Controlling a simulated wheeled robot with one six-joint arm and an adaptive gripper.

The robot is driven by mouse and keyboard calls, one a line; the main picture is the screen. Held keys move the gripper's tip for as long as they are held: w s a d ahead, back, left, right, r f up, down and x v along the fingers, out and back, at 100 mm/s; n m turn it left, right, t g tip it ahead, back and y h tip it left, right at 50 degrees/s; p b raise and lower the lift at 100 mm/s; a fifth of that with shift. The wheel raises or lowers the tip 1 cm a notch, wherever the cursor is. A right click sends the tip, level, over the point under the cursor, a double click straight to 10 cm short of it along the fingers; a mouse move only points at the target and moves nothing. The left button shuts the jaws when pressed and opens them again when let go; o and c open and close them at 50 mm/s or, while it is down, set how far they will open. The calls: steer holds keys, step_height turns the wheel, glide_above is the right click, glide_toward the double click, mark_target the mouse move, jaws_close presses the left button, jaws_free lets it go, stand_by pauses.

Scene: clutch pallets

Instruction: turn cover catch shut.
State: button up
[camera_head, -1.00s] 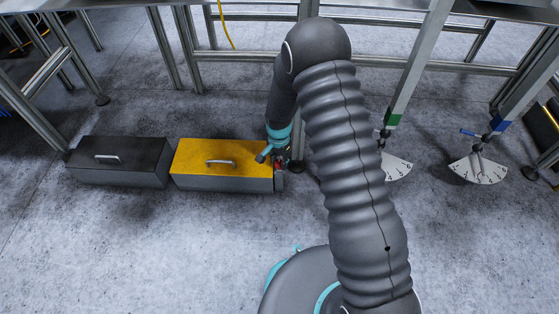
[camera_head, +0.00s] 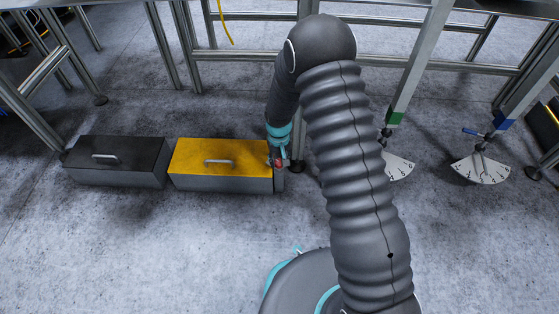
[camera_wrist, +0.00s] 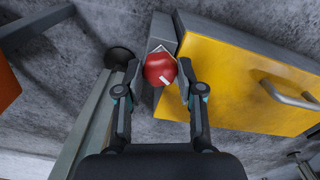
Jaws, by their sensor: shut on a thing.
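The cover catch is a red knob (camera_wrist: 160,69) with a white mark, at the end of the yellow-topped box (camera_wrist: 235,75). In the head view the red catch (camera_head: 276,162) shows small at the box's right end, partly hidden by my gripper (camera_head: 279,155). The yellow cover (camera_head: 220,157) lies closed and flat on its box, with a metal handle on top. In the wrist view my gripper (camera_wrist: 161,87) is shut on the red knob, one finger on each side. The white mark points toward the lower right in that view.
A black box (camera_head: 117,160) with a handle stands left of the yellow one. Table legs rise close behind my gripper. Two white dial plates (camera_head: 482,168) stand at the right. The floor in front of the boxes is clear.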

mark_target(279, 162)
steer(key=n, duration=0.6)
steer(key=shift+n+b, duration=0.3)
steer(key=shift+b, duration=0.05)
stand_by(0.3)
steer(key=o, duration=1.1)
steer(key=shift+o, duration=0.2)
step_height(279, 162, up, 12)
